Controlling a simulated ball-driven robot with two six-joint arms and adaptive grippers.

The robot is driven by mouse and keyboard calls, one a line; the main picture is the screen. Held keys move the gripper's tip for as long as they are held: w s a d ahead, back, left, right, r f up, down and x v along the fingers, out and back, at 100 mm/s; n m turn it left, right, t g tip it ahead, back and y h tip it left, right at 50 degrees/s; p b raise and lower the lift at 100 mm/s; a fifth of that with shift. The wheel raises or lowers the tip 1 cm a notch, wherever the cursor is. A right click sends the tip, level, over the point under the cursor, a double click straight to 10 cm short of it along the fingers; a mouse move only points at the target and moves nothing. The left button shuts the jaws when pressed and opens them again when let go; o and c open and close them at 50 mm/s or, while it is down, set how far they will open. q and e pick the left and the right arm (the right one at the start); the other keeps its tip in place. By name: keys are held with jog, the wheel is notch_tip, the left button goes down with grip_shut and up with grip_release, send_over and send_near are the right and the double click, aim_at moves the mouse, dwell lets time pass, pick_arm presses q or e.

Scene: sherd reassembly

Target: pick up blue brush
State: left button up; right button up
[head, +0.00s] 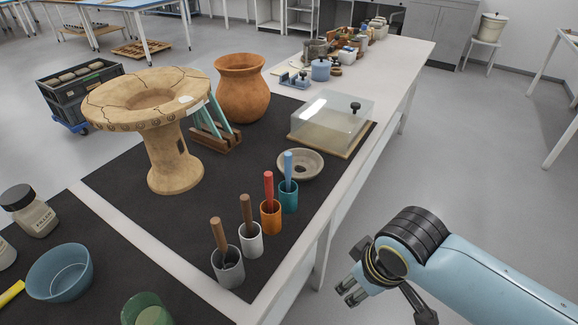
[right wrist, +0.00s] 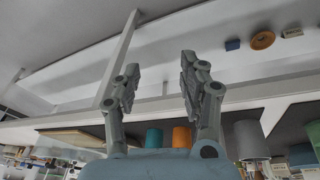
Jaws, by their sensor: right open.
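The blue brush stands handle-up in a teal cup (head: 288,196); its blue handle (head: 289,163) sticks out above the rim, and its lower end is hidden inside. In the right wrist view the teal cup (right wrist: 154,138) shows beyond my fingers, but I cannot make out the brush there. My right gripper (head: 349,291) is off the right edge of the table, apart from the cup and lower right of it. In the right wrist view the gripper (right wrist: 158,72) has its two fingers spread, with nothing between them. My left gripper is not in view.
An orange cup (head: 270,218) with a red handle and two pale cups with brown handles stand in a row beside the teal cup. A grey bowl (head: 300,164) and a clear cover (head: 332,121) are just behind. The white table edge (head: 322,205) lies between gripper and cups.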

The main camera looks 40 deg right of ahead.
notch_tip(320, 180, up, 10)
jog(key=w+p, duration=0.2)
jog(key=p, duration=0.1)
notch_tip(320, 180, up, 11)
jog(key=m+g+y+p, duration=0.1)
jog(key=m+g+p, duration=0.2)
jog(key=m, duration=1)
send_over(288, 154)
jog(key=shift+s+d, duration=0.3)
jog(key=shift+w+m, duration=0.2)
jog(key=shift+m, duration=0.2)
notch_tip(288, 154, down, 5)
jog(key=shift+r, duration=0.2)
jog(key=f, duration=0.5)
jog(key=shift+w+a+f, duration=0.1)
jog(key=shift+a+f, duration=0.15)
jog(key=shift+f, duration=0.1)
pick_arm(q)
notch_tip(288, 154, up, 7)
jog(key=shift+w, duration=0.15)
pick_arm(e)
jog(key=shift+c, duration=0.4)
grip_shut()
